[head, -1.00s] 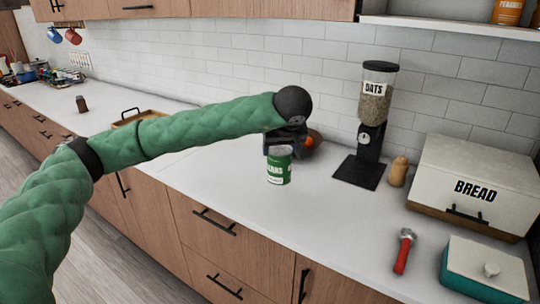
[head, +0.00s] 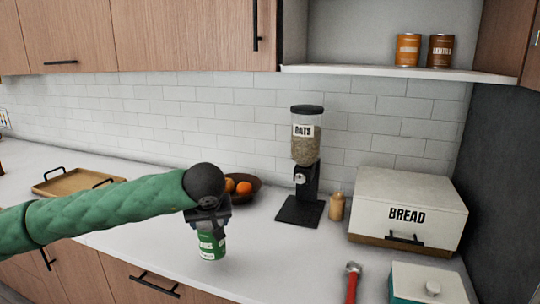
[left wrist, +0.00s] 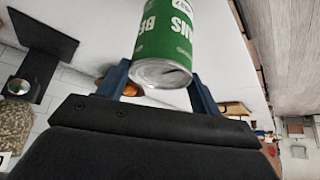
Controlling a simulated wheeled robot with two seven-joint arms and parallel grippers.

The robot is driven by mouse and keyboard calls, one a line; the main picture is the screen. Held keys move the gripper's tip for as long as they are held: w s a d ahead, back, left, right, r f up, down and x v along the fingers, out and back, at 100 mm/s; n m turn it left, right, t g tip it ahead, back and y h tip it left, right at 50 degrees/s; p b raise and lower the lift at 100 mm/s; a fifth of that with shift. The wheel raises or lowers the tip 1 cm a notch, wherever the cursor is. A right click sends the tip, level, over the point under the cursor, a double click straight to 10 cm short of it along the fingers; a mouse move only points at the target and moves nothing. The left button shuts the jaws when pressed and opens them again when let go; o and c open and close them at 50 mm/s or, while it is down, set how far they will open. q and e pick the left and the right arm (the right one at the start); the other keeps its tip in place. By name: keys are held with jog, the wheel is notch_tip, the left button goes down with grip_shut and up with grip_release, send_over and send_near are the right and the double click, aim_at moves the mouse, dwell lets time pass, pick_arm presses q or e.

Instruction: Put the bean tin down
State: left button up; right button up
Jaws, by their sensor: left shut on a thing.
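The bean tin (head: 211,246) is green with a white label and is upright at the front of the white counter (head: 285,262) in the head view. My left gripper (head: 208,222) comes down on it from above and is shut around its upper part. In the left wrist view the tin (left wrist: 168,38) sits between the two blue fingers (left wrist: 160,85), with its metal end toward the camera. I cannot tell whether its base touches the counter. My right gripper is not in view.
An oats dispenser (head: 305,160), a small wooden pot (head: 337,207) and a bread box (head: 408,212) stand right of the tin. A fruit bowl (head: 262,184) is behind it, a wooden tray (head: 75,182) left. A red-handled tool (head: 351,284) and teal box (head: 425,285) lie front right.

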pick_arm(q)
jog(key=s+a+f, duration=0.1)
jog(key=a+f, duration=0.3)
jog(key=shift+a+n, duration=0.3)
jog(key=shift+s, duration=0.15)
